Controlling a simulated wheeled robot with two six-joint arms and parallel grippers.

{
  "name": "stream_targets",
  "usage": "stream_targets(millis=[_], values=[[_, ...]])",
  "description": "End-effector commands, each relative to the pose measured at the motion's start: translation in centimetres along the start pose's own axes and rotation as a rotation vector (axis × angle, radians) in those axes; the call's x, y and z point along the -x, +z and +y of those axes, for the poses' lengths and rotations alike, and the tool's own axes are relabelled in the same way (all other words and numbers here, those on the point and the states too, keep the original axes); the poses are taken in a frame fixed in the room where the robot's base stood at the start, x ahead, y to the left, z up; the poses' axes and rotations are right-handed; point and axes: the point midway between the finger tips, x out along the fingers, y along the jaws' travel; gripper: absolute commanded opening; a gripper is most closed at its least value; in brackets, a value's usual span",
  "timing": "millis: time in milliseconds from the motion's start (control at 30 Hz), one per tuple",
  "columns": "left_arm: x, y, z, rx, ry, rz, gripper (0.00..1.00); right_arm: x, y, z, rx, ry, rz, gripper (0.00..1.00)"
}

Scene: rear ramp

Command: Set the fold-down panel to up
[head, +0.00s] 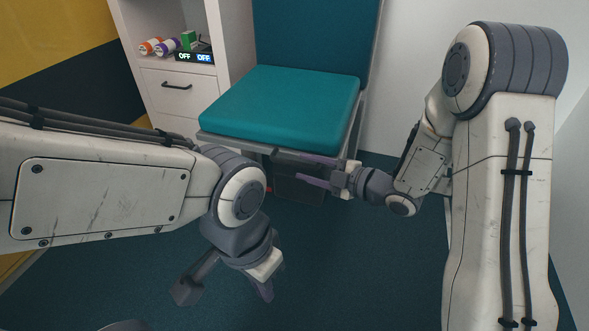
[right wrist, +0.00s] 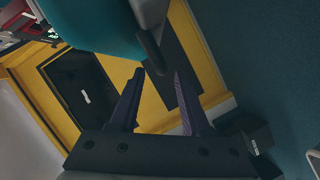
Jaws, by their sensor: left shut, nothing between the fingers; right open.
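The fold-down panel appears to be the teal seat (head: 280,105), which lies about level in front of a teal backrest (head: 308,40). In the right wrist view the seat (right wrist: 95,22) fills the upper left, with a grey edge and a dark bar (right wrist: 148,48) along it. My right gripper (head: 298,168) is open just below the seat's front edge. In its wrist view (right wrist: 159,73) the bar's end shows between the fingertips; I cannot tell if they touch it. My left gripper (head: 268,298) is shut and empty, low over the floor.
A white cabinet (head: 178,105) with a drawer stands left of the seat, with small bottles and OFF displays (head: 194,57) on its shelf. A dark box (head: 300,190) is under the seat. Dark floor (head: 340,270) is clear in front. A white wall is to the right.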

Motion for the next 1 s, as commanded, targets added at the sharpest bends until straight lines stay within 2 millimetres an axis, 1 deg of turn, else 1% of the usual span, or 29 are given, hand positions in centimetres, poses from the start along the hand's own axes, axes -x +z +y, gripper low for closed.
stream_targets(millis=[33, 100, 267, 400, 633, 667, 700, 767, 800, 1000], values=[[-0.8, 0.0, -0.1, 0.000, 0.000, 0.000, 0.00, -1.1, 0.1, -0.3, 0.004, -0.001, 0.003, 0.47], [-1.1, 0.1, -0.1, 0.000, 0.000, 0.000, 0.00, -2.2, 0.1, -0.3, 0.002, -0.001, 0.003, 0.47], [-1.7, 0.1, -0.1, 0.000, 0.000, 0.000, 0.00, -4.0, 0.1, -0.1, 0.001, 0.000, 0.000, 0.47], [-1.8, 0.1, -0.1, 0.000, 0.000, 0.000, 0.00, -4.5, 0.1, 0.0, -0.001, -0.001, -0.002, 0.47], [-1.7, 0.1, -0.1, 0.000, 0.000, 0.000, 0.00, -4.5, 0.0, 0.0, -0.001, 0.000, -0.002, 0.47], [-1.7, 0.1, -0.1, 0.000, 0.000, 0.000, 0.00, -4.5, 0.1, 0.0, -0.001, 0.000, -0.002, 0.40], [-1.7, 0.1, -0.1, 0.000, 0.000, 0.000, 0.00, -4.5, 0.1, 0.0, -0.001, 0.000, -0.002, 0.24], [-1.7, 0.1, -0.1, 0.000, 0.000, 0.000, 0.00, -4.5, 0.1, 0.0, -0.001, 0.000, -0.002, 0.01], [-1.7, 0.1, -0.1, 0.000, 0.000, 0.000, 0.00, -4.5, 0.1, 0.0, -0.001, 0.000, -0.003, 0.00], [-1.7, 0.1, -0.1, 0.000, 0.000, 0.000, 0.00, -4.5, 0.1, 0.0, -0.001, -0.001, -0.003, 0.00]])
